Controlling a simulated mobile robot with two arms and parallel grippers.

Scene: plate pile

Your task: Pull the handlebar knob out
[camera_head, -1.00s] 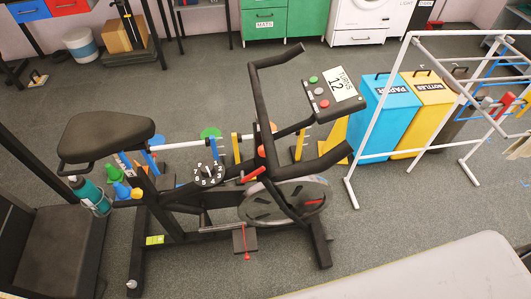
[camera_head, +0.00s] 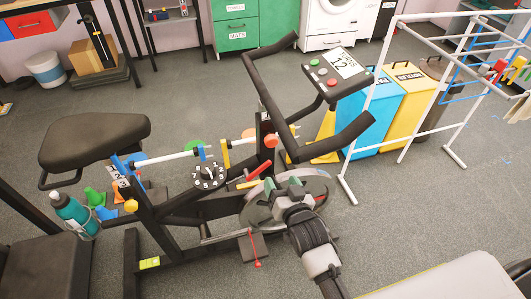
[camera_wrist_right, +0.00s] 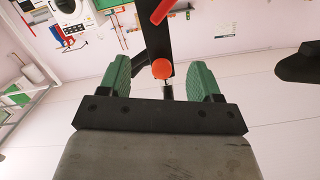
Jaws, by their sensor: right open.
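The handlebar knob is a red-orange ball (camera_head: 271,140) on the upright post of the black exercise bike, below the handlebar (camera_head: 262,85). In the right wrist view a red-orange ball (camera_wrist_right: 162,69) on a short metal stem appears centred between the green fingers; it looks like this knob. My right gripper (camera_head: 284,184) has green fingers, is open and empty, and is in front of the flywheel, below the knob in the head view. In the wrist view the fingers (camera_wrist_right: 160,80) are apart with the ball in line with the gap; no contact shows. My left gripper is out of view.
A red lever (camera_head: 259,170) is close to the knob, and a numbered dial (camera_head: 209,173) is to its left. An orange knob (camera_head: 131,205) is on the seat post. The white drying rack (camera_head: 365,110) and bins stand to the right.

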